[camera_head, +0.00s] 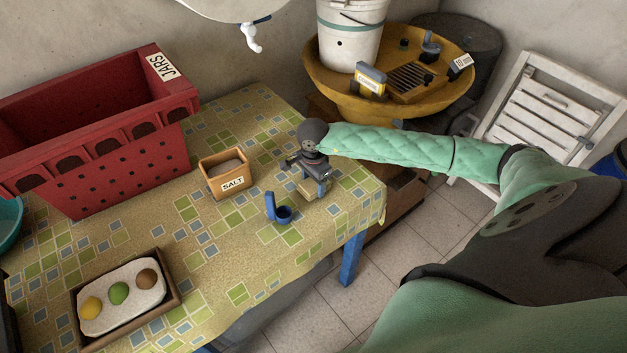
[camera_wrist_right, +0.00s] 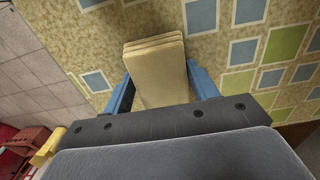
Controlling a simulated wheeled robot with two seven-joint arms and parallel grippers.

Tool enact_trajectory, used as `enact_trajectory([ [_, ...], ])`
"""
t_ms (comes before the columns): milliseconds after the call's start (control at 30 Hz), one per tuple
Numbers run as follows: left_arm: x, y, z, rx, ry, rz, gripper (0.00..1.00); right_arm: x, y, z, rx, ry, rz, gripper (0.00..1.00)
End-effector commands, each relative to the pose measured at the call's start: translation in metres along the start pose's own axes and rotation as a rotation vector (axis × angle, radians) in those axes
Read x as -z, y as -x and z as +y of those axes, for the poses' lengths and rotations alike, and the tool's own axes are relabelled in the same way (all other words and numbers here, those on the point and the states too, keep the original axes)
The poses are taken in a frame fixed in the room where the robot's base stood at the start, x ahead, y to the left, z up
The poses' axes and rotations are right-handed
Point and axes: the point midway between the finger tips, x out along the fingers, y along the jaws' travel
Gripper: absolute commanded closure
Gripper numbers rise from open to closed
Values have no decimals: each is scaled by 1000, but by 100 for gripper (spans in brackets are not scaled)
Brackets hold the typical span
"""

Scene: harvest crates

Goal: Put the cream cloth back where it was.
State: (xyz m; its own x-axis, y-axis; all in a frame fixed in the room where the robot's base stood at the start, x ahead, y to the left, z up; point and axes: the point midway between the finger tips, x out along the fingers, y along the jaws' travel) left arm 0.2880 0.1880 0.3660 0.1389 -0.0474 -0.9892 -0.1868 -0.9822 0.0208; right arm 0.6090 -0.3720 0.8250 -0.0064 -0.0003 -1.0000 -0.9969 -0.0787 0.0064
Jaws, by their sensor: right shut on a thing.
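The cream cloth (camera_wrist_right: 156,72) is a folded, layered pad between the two blue fingers of my right gripper (camera_wrist_right: 160,88) in the right wrist view. The fingers are shut on its sides. In the head view my right gripper (camera_head: 312,184) is over the right end of the table, and a bit of the cloth (camera_head: 308,190) shows under it. I cannot tell whether the cloth touches the tablecloth. My left gripper is not in view.
A yellow basin (camera_head: 440,97) stands behind. The table's middle is clear.

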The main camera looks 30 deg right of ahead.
Motion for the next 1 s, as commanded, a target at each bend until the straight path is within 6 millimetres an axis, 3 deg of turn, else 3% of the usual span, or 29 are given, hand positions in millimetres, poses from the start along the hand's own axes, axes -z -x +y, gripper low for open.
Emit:
enact_trajectory([
  [433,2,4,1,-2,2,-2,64,0,-2,0,0,0,0,60],
  [467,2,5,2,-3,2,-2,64,0,-2,0,0,0,0,40],
  [567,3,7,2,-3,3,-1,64,0,-2,0,0,0,0,20],
  [1000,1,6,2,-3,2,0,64,0,0,0,0,0,0,20],
])
